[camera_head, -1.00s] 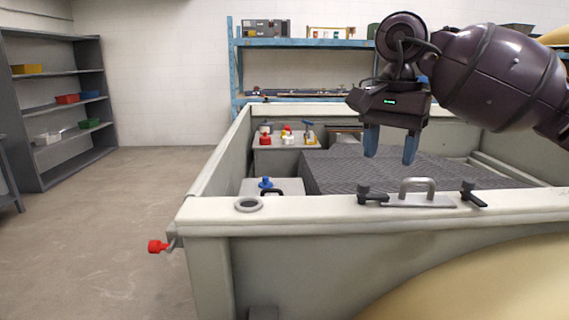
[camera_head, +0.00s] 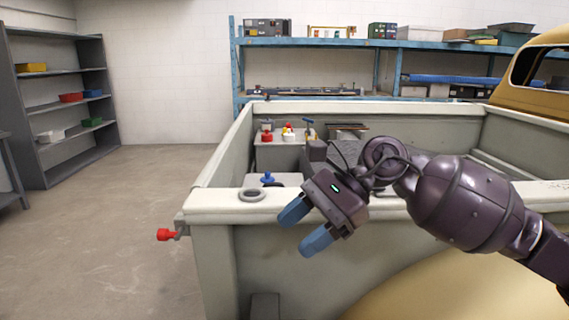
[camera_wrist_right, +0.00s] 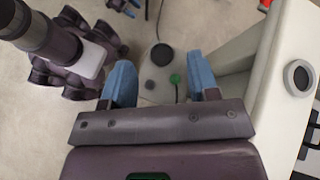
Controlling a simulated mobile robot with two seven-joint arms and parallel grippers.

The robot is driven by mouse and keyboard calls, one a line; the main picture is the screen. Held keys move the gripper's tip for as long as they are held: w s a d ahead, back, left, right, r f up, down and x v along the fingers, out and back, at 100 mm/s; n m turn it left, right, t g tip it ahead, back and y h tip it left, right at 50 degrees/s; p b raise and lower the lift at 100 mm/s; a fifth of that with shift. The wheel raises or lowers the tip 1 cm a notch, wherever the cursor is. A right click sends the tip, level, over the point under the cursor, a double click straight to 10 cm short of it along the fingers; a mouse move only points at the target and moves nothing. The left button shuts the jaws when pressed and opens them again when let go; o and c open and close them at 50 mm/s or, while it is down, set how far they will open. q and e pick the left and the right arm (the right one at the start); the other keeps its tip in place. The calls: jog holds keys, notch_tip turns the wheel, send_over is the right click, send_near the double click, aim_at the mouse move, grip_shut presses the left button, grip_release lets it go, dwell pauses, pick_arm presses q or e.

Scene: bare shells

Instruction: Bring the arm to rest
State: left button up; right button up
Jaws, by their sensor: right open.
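My right gripper (camera_head: 306,225) has a dark purple body and two blue fingers. In the head view it is in front of the near wall of a pale vehicle bed (camera_head: 210,205), with its fingers pointing down and to the left. The fingers are spread apart with nothing between them. In the right wrist view the gripper (camera_wrist_right: 160,85) also shows open and empty, with the floor and part of my own body beyond the fingers. My right arm comes in from the right. My left gripper cannot be made out in the head view.
A grey ring (camera_head: 251,195) sits on the bed's near rim. A red knob (camera_head: 165,235) sticks out at its left corner. Bottles (camera_head: 288,133) stand on a box inside the bed. Grey shelves (camera_head: 60,105) stand at left, blue shelves (camera_head: 330,43) behind. The floor at left is clear.

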jog(key=s+d+f+n+t+h, duration=0.2)
jog(key=d+f+n+t+h, duration=0.7)
jog(key=d+f+n+t, duration=1.1)
jog(key=s+d+f+m+g+h, duration=0.1)
jog(key=s+d+f+m+g, duration=0.2)
jog(key=s+f+m+g, duration=0.75)
jog(key=s+d+f+n+g+h, duration=0.1)
jog(key=s+d+f+g+h, duration=0.3)
jog(key=s, duration=1.3)
jog(key=w+a+f+n+t+y, duration=0.1)
jog(key=w+a+f+t+y, duration=0.1)
jog(key=w+f+t, duration=0.6)
jog(key=shift+w+f+t+y, duration=0.15)
jog(key=shift+f+t+y, duration=0.25)
jog(key=shift+t+y, duration=0.3)
